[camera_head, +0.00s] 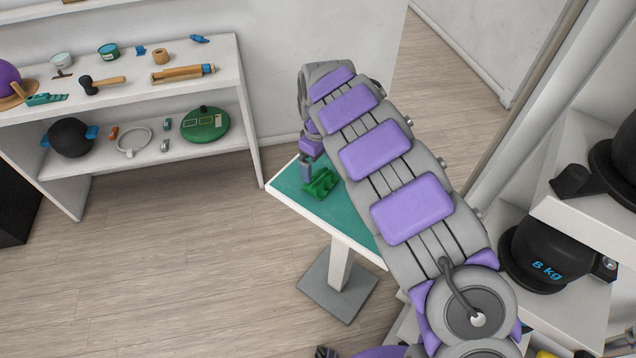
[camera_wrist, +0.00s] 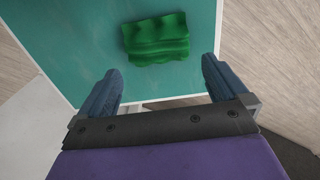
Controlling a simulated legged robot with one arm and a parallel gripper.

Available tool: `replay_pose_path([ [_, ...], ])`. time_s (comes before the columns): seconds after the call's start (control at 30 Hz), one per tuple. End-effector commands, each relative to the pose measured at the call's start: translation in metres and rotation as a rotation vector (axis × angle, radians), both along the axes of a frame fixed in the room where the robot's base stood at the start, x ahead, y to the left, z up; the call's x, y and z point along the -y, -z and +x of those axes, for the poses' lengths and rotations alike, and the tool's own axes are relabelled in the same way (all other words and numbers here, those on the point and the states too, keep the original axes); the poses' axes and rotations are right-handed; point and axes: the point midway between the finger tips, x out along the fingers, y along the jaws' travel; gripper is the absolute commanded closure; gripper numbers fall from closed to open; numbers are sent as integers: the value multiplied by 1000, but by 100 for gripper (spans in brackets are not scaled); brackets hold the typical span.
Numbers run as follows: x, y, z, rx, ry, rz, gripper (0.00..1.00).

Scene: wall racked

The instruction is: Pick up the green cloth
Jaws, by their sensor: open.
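The green cloth (camera_head: 321,183) lies crumpled in wavy folds on the teal top of a small white-edged pedestal table (camera_head: 345,213). In the wrist view the cloth (camera_wrist: 157,38) is at the top middle, on the teal surface (camera_wrist: 65,45). My gripper (camera_wrist: 160,82) is open with nothing between its two dark blue fingers. The cloth lies beyond the fingertips in that view, apart from them. In the head view my gripper (camera_head: 306,172) points down at the cloth's left side, and my arm hides part of the tabletop. I cannot tell its exact height above the table.
A white shelf (camera_head: 225,75) with tools, tins and a hammer (camera_head: 102,84) stands at the left against the wall. A rack at the right holds black weights, one marked 8 kg (camera_head: 545,255). Wooden floor (camera_head: 180,250) is clear between the shelf and the table.

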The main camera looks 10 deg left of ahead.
Motion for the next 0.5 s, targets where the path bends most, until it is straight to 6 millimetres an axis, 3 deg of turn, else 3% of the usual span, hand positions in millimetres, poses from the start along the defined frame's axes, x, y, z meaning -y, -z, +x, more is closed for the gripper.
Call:
replay_pose_path([
  [0.17,3,13,1,-2,3,1,0],
  [0.4,0,50,0,-6,0,-6,0],
  [0.5,0,54,0,-3,1,-4,0],
])
